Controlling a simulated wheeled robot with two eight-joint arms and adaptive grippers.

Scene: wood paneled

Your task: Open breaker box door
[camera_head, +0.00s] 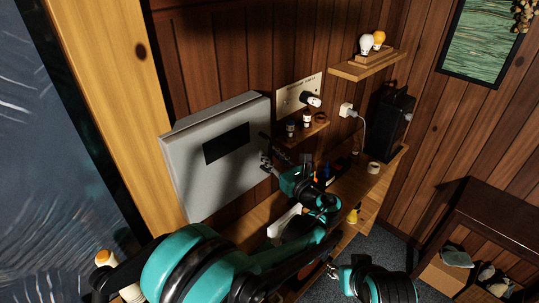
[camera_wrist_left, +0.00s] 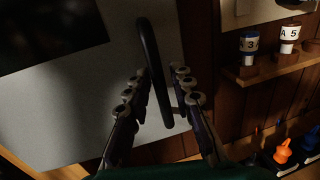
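The grey breaker box (camera_head: 190,170) hangs on the wood wall, its door (camera_head: 235,175) looking shut, with a dark rectangular panel (camera_head: 226,144). My left gripper (camera_head: 266,160) is at the door's right edge. In the left wrist view, the upright black handle (camera_wrist_left: 152,65) stands between the two fingers of my left gripper (camera_wrist_left: 160,92). Gaps show on both sides of the handle, so the fingers are open around it. My right gripper (camera_head: 336,271) is low at the bottom of the head view, away from the box; its finger opening is unclear.
Right of the box, a small shelf (camera_wrist_left: 270,71) holds labelled bottles (camera_wrist_left: 249,44). A higher shelf (camera_head: 366,67) holds bulbs. A dark speaker-like box (camera_head: 391,127) stands farther right.

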